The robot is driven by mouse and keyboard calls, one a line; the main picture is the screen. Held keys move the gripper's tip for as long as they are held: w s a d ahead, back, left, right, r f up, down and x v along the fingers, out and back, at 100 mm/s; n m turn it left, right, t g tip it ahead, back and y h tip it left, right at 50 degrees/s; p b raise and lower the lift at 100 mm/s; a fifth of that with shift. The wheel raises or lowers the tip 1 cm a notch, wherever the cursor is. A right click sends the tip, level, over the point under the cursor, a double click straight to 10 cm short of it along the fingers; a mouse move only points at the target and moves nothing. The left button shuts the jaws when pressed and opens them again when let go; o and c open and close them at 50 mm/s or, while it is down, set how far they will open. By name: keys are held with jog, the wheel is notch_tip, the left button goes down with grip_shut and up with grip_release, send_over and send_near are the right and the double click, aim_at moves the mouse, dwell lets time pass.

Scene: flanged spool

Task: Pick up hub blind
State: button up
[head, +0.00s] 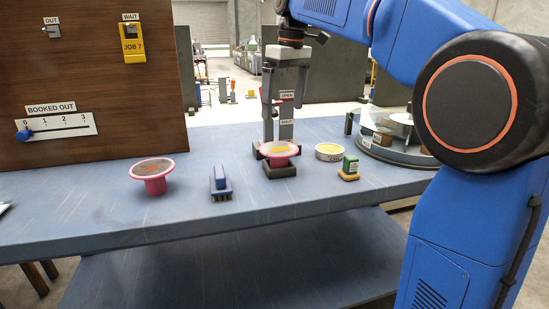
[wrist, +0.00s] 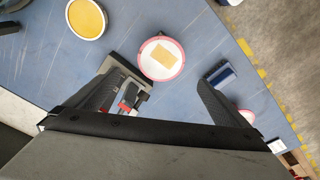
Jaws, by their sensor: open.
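A pink flanged spool (head: 281,149) with a pale top and a yellow label sits on the dark base (head: 280,170) of a grey stand marked OPEN and SHUT. In the wrist view its round top flange (wrist: 161,59) faces me, and its hub is hidden beneath. My gripper (head: 284,98) points down over the stand, apart from the spool as far as I can tell. In the wrist view my gripper (wrist: 160,84) is open and empty, with the flange ahead between its fingers. A second pink spool (head: 152,184) stands upright at the left, its hub showing below a grey-topped flange.
A blue brush-like block (head: 220,184) lies between the spools. A glass-covered turntable (head: 392,150) is farther right. The bench (head: 110,222) front is clear.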

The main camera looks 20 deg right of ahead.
send_over(279, 148)
jog(key=f, duration=0.8)
jog(key=shift+d+f, duration=0.15)
jog(key=shift+d, duration=0.1)
jog(key=shift+a+f, duration=0.15)
jog(key=shift+f, duration=1.35)
jog(key=shift+a+f, duration=0.1)
jog(key=shift+f, duration=1.35)
jog(key=shift+c, duration=0.6)
jog(key=shift+r, duration=0.1)
jog(key=c, duration=1.6)
